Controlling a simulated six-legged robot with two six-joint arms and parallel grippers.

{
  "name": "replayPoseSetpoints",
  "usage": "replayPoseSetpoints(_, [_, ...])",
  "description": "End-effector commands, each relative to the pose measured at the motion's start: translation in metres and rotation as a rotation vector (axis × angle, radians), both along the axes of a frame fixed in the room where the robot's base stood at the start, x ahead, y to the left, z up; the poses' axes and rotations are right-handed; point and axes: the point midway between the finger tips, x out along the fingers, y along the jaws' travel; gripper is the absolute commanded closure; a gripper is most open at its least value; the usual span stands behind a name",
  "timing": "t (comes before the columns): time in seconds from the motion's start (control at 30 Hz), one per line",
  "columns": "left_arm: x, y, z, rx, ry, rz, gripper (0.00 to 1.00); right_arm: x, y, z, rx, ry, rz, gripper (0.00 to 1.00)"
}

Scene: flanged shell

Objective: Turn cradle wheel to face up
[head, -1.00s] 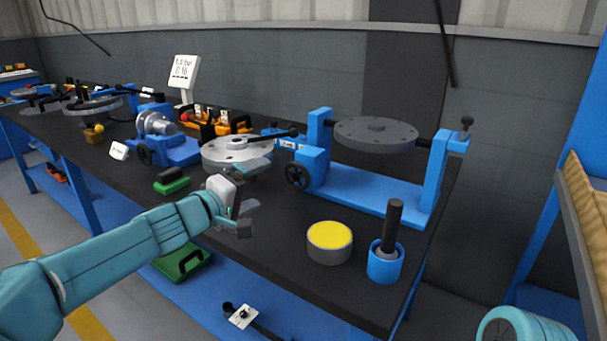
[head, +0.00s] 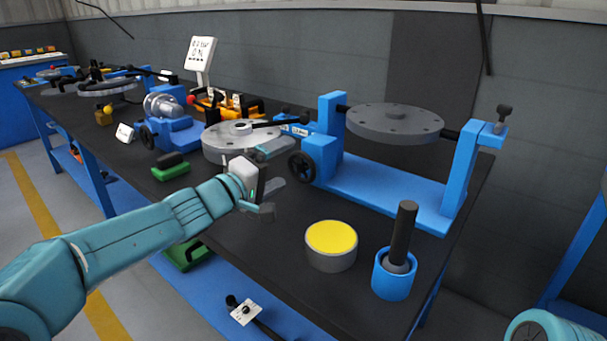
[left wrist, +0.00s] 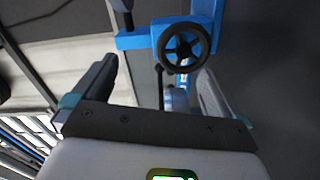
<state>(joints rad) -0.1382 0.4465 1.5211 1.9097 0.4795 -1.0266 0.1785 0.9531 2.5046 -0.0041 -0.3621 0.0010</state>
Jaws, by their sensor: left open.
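The blue cradle (head: 385,190) stands on the dark bench and holds a grey flanged disc (head: 395,122) between its two posts. The black spoked cradle wheel (head: 302,167) is on the cradle's left end. In the left wrist view the wheel (left wrist: 185,48) is ahead, beyond the fingertips and toward the right finger. My left gripper (head: 272,184) is open and empty, left of the wheel and apart from it, above the bench. My right gripper is out of view.
A grey round flange (head: 225,145) with a black bar lies behind my left gripper. A yellow-topped cylinder (head: 331,240) and a blue cup with a black-handled tool (head: 393,275) stand near the front edge. A green block (head: 171,168) lies to the left.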

Motion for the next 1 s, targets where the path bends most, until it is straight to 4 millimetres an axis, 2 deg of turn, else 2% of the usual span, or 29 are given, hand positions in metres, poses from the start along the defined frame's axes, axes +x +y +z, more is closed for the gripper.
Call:
replayPoseSetpoints(0.03, [0.0, 0.0, -0.02, -0.001, 0.004, 0.0, 0.0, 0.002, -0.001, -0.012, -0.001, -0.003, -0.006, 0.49])
replayPoseSetpoints(0.13, [-0.001, 0.001, -0.044, -0.001, 0.004, 0.001, 0.0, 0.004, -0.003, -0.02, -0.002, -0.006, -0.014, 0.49])
replayPoseSetpoints(0.2, [0.015, -0.012, -0.032, 0.0, 0.0, -0.002, 0.0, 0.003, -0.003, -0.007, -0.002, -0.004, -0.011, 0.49])
replayPoseSetpoints(0.4, [0.047, -0.035, -0.032, 0.0, 0.0, -0.001, 0.0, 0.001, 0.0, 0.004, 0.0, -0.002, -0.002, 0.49])
replayPoseSetpoints(0.5, [0.056, -0.041, -0.032, 0.0, -0.001, -0.001, 0.0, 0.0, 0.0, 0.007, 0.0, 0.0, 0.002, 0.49])
replayPoseSetpoints(0.87, [0.064, -0.046, -0.034, 0.0, 0.0, 0.0, 0.0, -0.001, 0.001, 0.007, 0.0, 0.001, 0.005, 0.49])
replayPoseSetpoints(0.9, [0.063, -0.046, -0.034, 0.0, 0.0, 0.0, 0.03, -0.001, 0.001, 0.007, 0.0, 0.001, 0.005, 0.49])
replayPoseSetpoints(0.97, [0.063, -0.046, -0.034, 0.0, 0.0, 0.0, 0.23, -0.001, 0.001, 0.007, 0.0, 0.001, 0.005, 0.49])
replayPoseSetpoints(1.0, [0.063, -0.046, -0.034, 0.001, -0.001, 0.0, 0.36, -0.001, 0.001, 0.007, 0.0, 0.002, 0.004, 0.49])
